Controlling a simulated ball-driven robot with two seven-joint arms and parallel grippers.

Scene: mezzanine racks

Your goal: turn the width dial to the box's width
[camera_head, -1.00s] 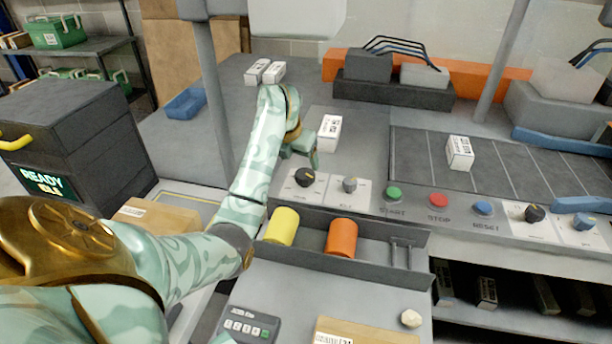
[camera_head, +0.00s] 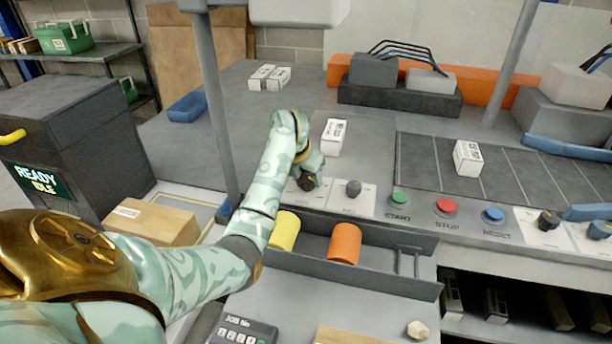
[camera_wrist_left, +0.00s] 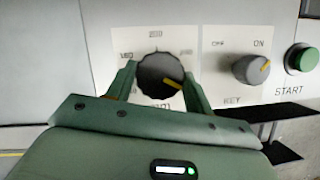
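The width dial (camera_wrist_left: 160,75) is a round black knob with a yellow pointer on a white plate with number marks. In the left wrist view its pointer aims right and slightly down. My left gripper (camera_wrist_left: 160,78) has one green finger on each side of the dial, and no clear gap shows between fingers and knob. In the head view my left gripper (camera_head: 308,176) is at the dial (camera_head: 307,184) and partly covers it. A small white labelled box (camera_head: 334,137) stands on the grey surface behind the dial. My right gripper is not in view.
Right of the dial are a key switch (camera_head: 353,188), a green START button (camera_head: 400,198), a red STOP button (camera_head: 446,206) and a blue RESET button (camera_head: 493,214). Another white box (camera_head: 468,158) stands on the dark conveyor. Yellow (camera_head: 285,231) and orange (camera_head: 344,243) cylinders lie in the front tray.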

